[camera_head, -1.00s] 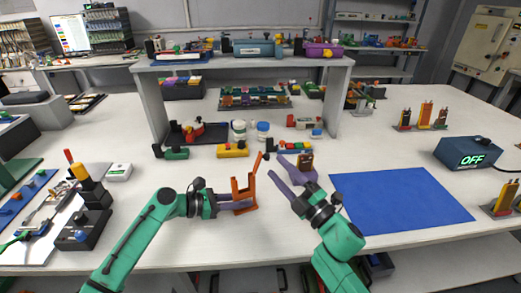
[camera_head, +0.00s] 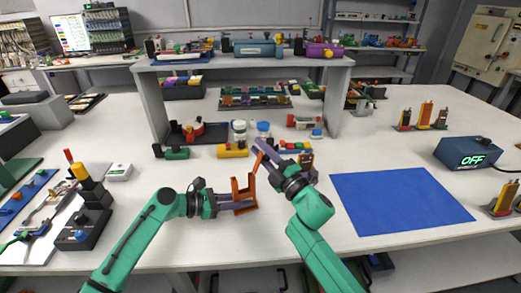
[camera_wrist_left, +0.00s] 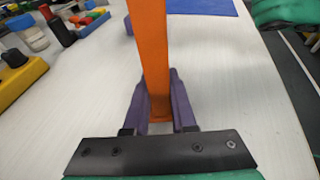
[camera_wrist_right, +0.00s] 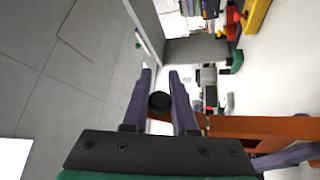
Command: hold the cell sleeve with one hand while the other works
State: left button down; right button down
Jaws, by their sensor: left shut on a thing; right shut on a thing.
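The orange cell sleeve (camera_head: 236,188) is an upright, U-shaped frame near the front of the white table. My left gripper (camera_head: 230,203) is shut on its lower part from the left; the left wrist view shows an orange bar (camera_wrist_left: 153,60) between the purple fingers. An orange-red stick (camera_head: 258,161) slants up from the sleeve's right side; I cannot tell whether it is joined to the sleeve. My right gripper (camera_head: 262,147) is at its top. The right wrist view shows a dark round end (camera_wrist_right: 160,102) held between the fingers, with the orange sleeve (camera_wrist_right: 265,127) beside them.
A blue mat (camera_head: 400,200) lies clear on the right, with a black box reading OFF (camera_head: 468,153) behind it. A yellow block (camera_head: 233,151) and other small parts stand behind the grippers, before a white shelf (camera_head: 150,110). Black fixtures (camera_head: 85,225) stand on the left.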

jog(key=shift+w+d+f+m+t, duration=0.1)
jog(key=shift+d+f+m+t, duration=0.1)
jog(key=shift+m, duration=0.35)
jog(key=shift+d+f+m+t, duration=0.1)
jog(key=shift+d+m+t, duration=0.1)
jog(key=shift+m, duration=0.35)
jog(key=c, duration=0.7)
grip_release()
jog(key=v, duration=1.2)
jog(key=shift+a+r, duration=0.15)
pick_arm(q)
jog(key=c, duration=0.7)
grip_release()
jog(key=shift+o, duration=0.2)
